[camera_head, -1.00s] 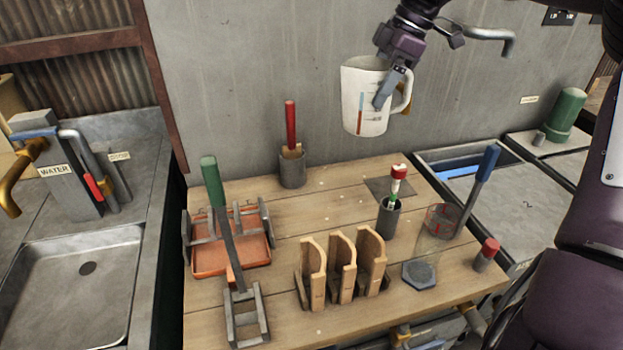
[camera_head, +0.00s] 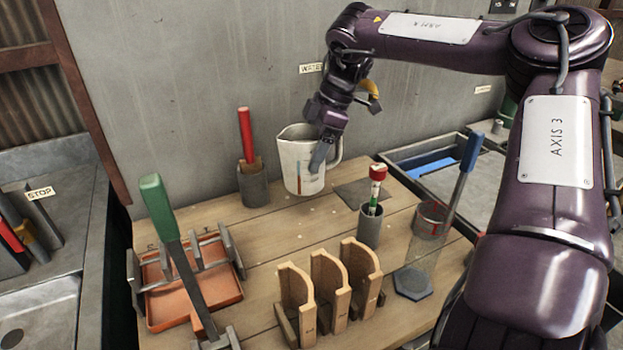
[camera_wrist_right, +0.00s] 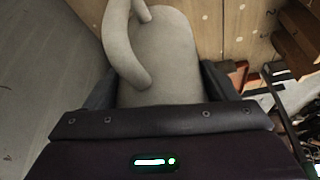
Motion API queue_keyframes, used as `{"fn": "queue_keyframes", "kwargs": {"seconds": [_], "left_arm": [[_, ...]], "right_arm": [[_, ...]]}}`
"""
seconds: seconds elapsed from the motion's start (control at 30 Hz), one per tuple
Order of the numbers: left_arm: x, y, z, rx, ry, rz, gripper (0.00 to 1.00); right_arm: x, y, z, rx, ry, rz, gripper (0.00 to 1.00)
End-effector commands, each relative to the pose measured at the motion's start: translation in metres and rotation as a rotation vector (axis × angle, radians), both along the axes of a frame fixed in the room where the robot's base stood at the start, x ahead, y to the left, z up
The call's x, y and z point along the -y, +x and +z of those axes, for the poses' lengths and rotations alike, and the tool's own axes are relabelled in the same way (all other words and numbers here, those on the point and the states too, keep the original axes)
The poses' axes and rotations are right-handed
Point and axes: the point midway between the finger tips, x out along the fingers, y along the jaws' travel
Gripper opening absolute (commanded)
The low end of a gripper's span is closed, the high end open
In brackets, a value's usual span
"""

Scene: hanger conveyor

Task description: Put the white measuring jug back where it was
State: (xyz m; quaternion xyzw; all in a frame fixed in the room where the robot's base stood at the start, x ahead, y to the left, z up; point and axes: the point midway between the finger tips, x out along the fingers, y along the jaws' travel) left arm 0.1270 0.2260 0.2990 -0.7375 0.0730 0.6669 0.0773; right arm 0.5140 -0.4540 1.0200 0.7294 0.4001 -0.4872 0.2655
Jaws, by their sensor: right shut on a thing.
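The white measuring jug (camera_head: 296,160) is upright near the back of the wooden table, left of a dark square plate (camera_head: 366,192). My right gripper (camera_head: 318,155) is shut on the jug's side near its handle. The jug's base is low over the boards; I cannot tell whether it touches them. In the right wrist view the jug (camera_wrist_right: 160,50) fills the space between the fingers, with its handle towards the upper left. My left gripper is not in view.
A grey holder with a red-handled tool (camera_head: 253,187) stands close left of the jug. A dark cup with a red-capped tube (camera_head: 369,228) and a clear cylinder (camera_head: 422,250) stand to the right. A wooden rack (camera_head: 328,285) and an orange tray (camera_head: 190,290) are in front.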

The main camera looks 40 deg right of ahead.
Motion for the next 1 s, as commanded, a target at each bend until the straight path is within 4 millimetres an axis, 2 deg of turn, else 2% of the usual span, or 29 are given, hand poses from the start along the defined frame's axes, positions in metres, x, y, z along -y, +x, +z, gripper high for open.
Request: {"fn": "queue_keyframes", "kwargs": {"seconds": [0.1, 0.37, 0.63, 1.0], "left_arm": [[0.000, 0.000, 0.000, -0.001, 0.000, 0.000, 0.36], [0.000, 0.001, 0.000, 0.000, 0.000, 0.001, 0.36], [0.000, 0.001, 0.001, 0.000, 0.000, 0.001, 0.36], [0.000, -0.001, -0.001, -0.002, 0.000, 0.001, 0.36]], "right_arm": [[-0.001, 0.001, -0.018, 0.004, 0.004, 0.001, 0.19], [0.000, 0.001, -0.034, 0.005, 0.001, 0.001, 0.19], [-0.001, 0.000, -0.068, 0.001, 0.001, 0.001, 0.19], [0.000, 0.001, -0.074, 0.005, -0.001, 0.000, 0.19]]}}
